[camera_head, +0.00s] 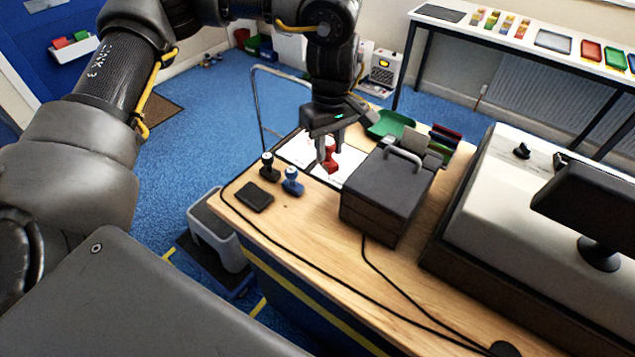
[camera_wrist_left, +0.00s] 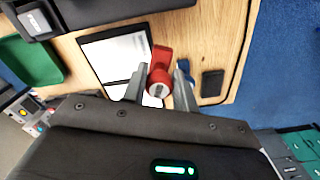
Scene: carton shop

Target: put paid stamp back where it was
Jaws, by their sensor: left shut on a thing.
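My left gripper (camera_head: 328,150) is shut on a red stamp (camera_head: 329,165), which I take to be the paid stamp. The stamp is over white sheets (camera_head: 310,152) on the wooden counter; I cannot tell whether it touches them. In the left wrist view the red stamp (camera_wrist_left: 161,56) is between the two fingers of the left gripper (camera_wrist_left: 159,88). A black stamp (camera_head: 267,168) and a blue stamp (camera_head: 292,184) stand to the left, beside a black ink pad (camera_head: 254,197). The ink pad also shows in the left wrist view (camera_wrist_left: 212,83). My right gripper is not in view.
A dark grey box with a handle (camera_head: 385,190) stands right of the sheets. A green tray (camera_head: 388,124) is behind it. A cash register (camera_head: 520,200) fills the counter's right side. Black cables cross the front. Some bare wood (camera_head: 320,235) shows in front of the stamps.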

